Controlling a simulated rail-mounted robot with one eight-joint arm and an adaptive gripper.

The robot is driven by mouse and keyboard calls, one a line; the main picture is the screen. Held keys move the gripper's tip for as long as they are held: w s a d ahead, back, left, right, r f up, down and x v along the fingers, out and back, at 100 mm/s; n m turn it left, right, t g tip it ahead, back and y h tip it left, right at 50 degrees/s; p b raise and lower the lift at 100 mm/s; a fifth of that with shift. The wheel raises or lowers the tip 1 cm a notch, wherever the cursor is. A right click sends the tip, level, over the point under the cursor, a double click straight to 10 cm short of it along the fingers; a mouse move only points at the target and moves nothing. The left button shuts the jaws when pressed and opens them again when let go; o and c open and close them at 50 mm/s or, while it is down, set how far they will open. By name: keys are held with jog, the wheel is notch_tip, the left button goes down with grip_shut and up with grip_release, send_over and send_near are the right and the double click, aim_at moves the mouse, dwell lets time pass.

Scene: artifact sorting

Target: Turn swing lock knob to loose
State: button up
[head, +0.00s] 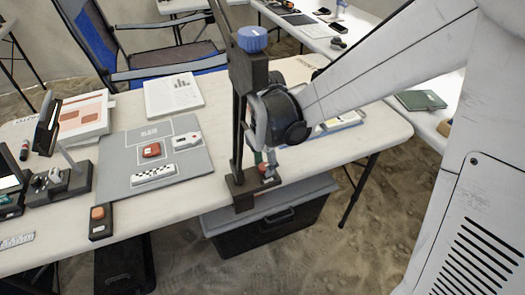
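A black upright stand (238,135) is clamped at the table's front edge in the head view. A ribbed blue knob (252,39) sits on top of its head. A small part with red and green (264,170) shows low down, just above the stand's base. I cannot tell for certain which part is the swing lock knob, or its setting. My gripper (268,168) points down beside the post, close to the red and green part. It is well below the blue knob. Its fingertips are small and partly hidden, so contact and opening are unclear.
A grey mat (112,180) with a red device (151,150) and other small items lies left of the stand. A black block with an orange button (99,216) is at the front edge. A blue folding chair (150,65) stands behind. A dark crate (265,228) is under the table.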

aim_at(264, 166)
jog(key=shift+o, duration=1.3)
jog(key=shift+r, duration=0.15)
notch_tip(264, 166, up, 12)
jog(key=s+d+r+m+t+p, duration=0.2)
jog(key=s+d+m, duration=0.5)
jog(key=m, duration=0.5)
jog(key=s+d+r+m+t+p, duration=0.2)
jog(key=s+d+r+m+t, duration=0.3)
jog(key=m, duration=0.7)
jog(key=s+d, duration=0.2)
jog(key=d, duration=0.1)
jog(key=shift+p, duration=0.3)
